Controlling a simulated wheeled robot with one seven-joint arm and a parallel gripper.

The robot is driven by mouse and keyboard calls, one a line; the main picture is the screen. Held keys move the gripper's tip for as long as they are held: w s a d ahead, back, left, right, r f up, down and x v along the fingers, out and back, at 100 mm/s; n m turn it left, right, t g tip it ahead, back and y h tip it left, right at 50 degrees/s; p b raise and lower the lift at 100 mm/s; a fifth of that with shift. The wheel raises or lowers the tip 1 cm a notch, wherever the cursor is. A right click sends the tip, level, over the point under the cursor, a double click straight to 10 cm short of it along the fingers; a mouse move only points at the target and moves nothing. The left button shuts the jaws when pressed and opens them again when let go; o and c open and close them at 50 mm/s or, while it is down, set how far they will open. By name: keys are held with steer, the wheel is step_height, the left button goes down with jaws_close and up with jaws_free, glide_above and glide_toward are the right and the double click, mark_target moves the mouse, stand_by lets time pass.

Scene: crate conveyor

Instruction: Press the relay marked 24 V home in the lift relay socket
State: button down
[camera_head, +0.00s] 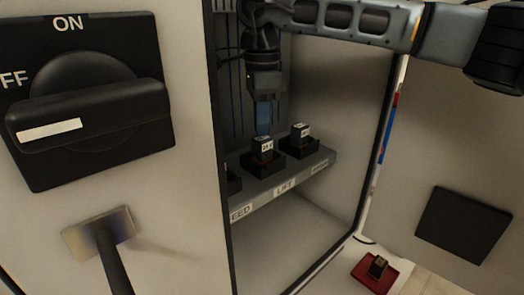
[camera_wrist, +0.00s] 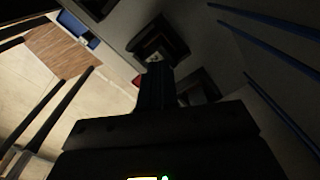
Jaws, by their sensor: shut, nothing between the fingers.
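In the head view, the relay (camera_head: 262,150) with a white label, which seems to read 24 V, stands in the black lift socket (camera_head: 286,168), above the LIFT label. How deep it sits I cannot tell. My gripper (camera_head: 264,122) points down just above this relay, shut and empty; whether the fingertips touch its top is unclear. In the wrist view my shut fingers (camera_wrist: 155,88) reach toward the shelf, and partly hide a dark socket (camera_wrist: 200,88) behind them.
Another relay (camera_head: 300,131) stands in the socket to the right. The shelf (camera_head: 318,163) lies inside the open cabinet, between its side walls. A red tray (camera_head: 365,276) at lower right holds a small dark block (camera_head: 377,266). A large rotary switch (camera_head: 85,110) is on the left panel.

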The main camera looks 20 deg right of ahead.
mark_target(262, 138)
steer(key=shift+f+b, duration=0.4)
steer(key=shift+f, duration=0.3)
stand_by(0.3)
steer(key=shift+r, duration=0.1)
steer(key=shift+r+p, duration=1.75)
steer(key=shift+r, duration=1.2)
